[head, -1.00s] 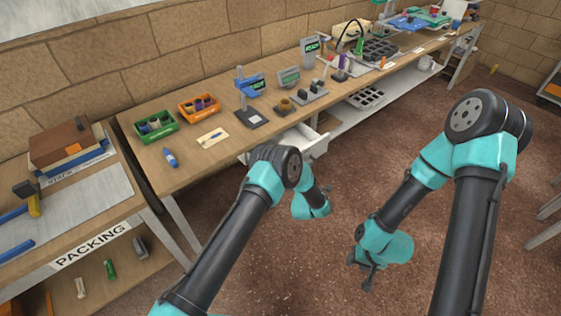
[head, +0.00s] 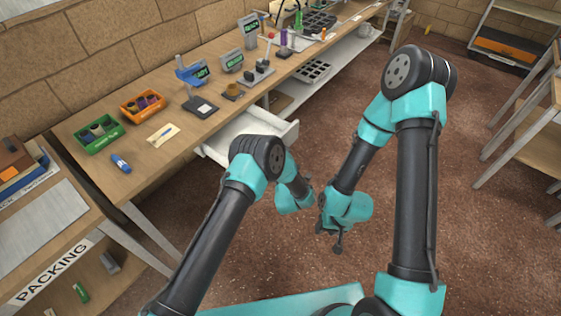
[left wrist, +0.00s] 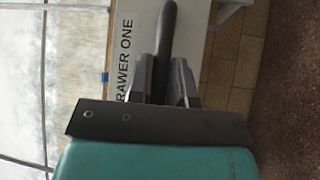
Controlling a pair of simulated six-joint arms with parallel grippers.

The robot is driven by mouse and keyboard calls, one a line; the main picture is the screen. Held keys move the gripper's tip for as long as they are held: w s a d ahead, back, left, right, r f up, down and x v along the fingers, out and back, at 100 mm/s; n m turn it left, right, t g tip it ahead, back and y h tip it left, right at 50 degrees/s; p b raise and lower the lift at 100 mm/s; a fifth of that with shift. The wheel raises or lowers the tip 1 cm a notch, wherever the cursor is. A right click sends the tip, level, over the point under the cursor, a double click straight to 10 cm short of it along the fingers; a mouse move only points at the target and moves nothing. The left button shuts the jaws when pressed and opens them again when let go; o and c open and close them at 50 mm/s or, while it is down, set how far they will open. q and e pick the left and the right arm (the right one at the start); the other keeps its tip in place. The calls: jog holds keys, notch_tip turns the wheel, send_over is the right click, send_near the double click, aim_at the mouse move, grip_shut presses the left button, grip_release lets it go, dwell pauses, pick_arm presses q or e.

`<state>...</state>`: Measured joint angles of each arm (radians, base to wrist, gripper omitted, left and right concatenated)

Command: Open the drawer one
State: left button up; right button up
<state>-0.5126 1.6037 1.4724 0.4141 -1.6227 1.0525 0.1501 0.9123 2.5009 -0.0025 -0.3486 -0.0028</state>
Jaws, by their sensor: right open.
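The white drawer (head: 246,131) is pulled out from under the bench, its inside partly in view. In the left wrist view its front bears the label DRAWER ONE (left wrist: 125,45), partly covered by my gripper. My left gripper (left wrist: 160,75) has its fingers on both sides of the dark drawer handle (left wrist: 167,28) and looks shut on it. In the head view my left arm covers part of the drawer front, and the left fingers are hidden. My right gripper (head: 331,240) hangs open and empty over the floor, right of the drawer.
A packing table (head: 45,240) stands at the left, a shelf rack (head: 520,130) at the right. The brown floor between is clear.

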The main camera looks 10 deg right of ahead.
pick_arm(q)
jog(key=o, duration=0.4)
jog(key=shift+c, duration=0.2)
jog(key=s+f, duration=0.1)
jog(key=s, duration=0.7)
jog(key=shift+a+f, duration=0.15)
jog(key=shift+s, duration=0.15)
jog(key=shift+w+r, duration=0.2)
jog(key=shift+w, duration=1.2)
jog(key=shift+w+r, duration=0.25)
jog(key=shift+w, duration=1.1)
jog(key=shift+w+r, duration=0.2)
jog(key=shift+w, duration=1.2)
